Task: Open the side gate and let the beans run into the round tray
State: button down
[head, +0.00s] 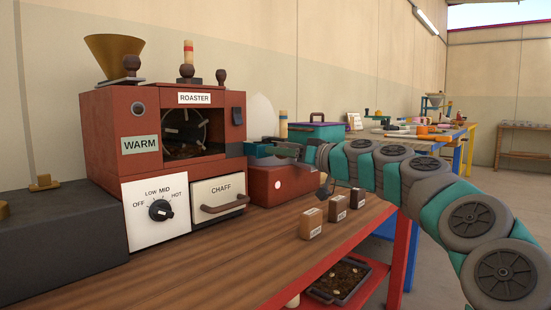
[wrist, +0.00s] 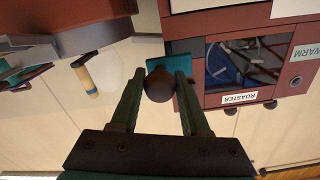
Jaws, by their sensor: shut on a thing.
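The red roaster (head: 155,108) stands on the wooden bench, with a dark front window (head: 188,130) showing pale vanes; beans inside cannot be made out. At its right side, my gripper (head: 272,150) is shut on a dark round knob. In the wrist view, the knob (wrist: 159,86) sits between the fingertips, in front of a teal plate (wrist: 185,56) at the roaster's side, apparently the side gate. A red box (head: 278,187) stands just right of the roaster, below my gripper. A dark curved rim (wrist: 70,40) in the wrist view may be the round tray; its inside is hidden.
The roaster carries a brass hopper (head: 114,52), a heat dial (head: 160,210) and a chaff drawer (head: 218,200). Several small boxes (head: 311,223) stand on the bench front. A dark tray (head: 340,282) lies on the lower shelf. A teal box (head: 316,132) is behind my arm.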

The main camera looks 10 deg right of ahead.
jog(key=shift+c, duration=1.9)
grip_release()
jog(key=v, duration=0.7)
jog(key=shift+s+d, duration=0.2)
jog(key=shift+s, duration=0.05)
jog(key=shift+s, duration=0.1)
